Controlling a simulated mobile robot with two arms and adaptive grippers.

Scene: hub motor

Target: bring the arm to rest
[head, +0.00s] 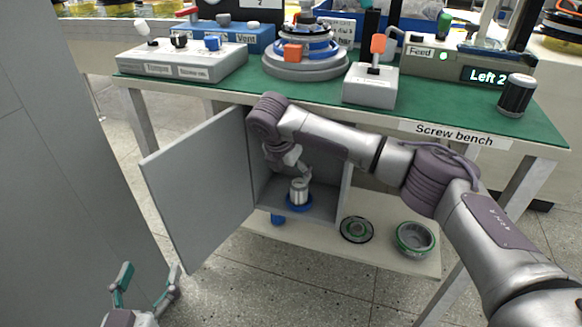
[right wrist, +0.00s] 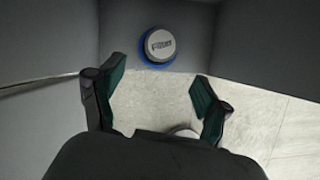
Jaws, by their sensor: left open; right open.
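My right arm (head: 436,180) reaches in from the right, below the front edge of the bench, to the mouth of an open grey cabinet. My right gripper (right wrist: 157,92) is open, with nothing between its fingers in the right wrist view. In the head view it is mostly hidden by the wrist. A silver cylinder (head: 299,189) stands upright on a blue ring (head: 299,204) inside the cabinet. The cylinder's round top (right wrist: 159,44), with lettering, lies beyond the fingertips in the right wrist view. My left gripper (head: 147,280) is open and empty at the lower left, away from the bench.
The cabinet door (head: 199,187) stands open to the left. The green-topped screw bench (head: 330,92) above carries control boxes, a round fixture (head: 305,62) and a dark knob (head: 515,94). Two round parts (head: 356,229) (head: 415,238) lie on the lower shelf. Floor is free in front.

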